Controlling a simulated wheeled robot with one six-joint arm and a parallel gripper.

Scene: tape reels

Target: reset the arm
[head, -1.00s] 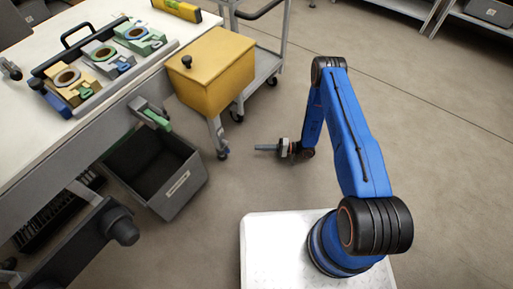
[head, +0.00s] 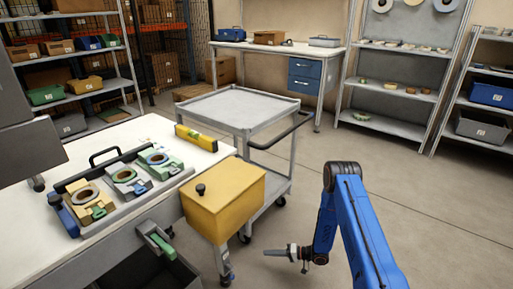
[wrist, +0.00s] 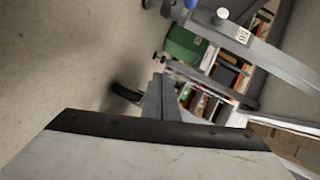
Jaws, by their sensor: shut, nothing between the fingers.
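My blue arm (head: 362,235) is raised at the lower right of the head view, bent at its upper joint and hanging down on the left side. My gripper (head: 272,252) is at its lower end, pointing left over bare floor. It is shut and empty, to the right of the yellow box (head: 225,197) and apart from it. In the wrist view the shut grey fingers (wrist: 160,100) point away from the camera and touch nothing that I can see.
A white workbench (head: 140,133) at left carries a tray of tape reels (head: 112,208) and a yellow level (head: 196,138). A grey cart (head: 245,108) stands behind the yellow box. Shelves (head: 395,92) and a back bench (head: 275,47) line the room. Floor at right is clear.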

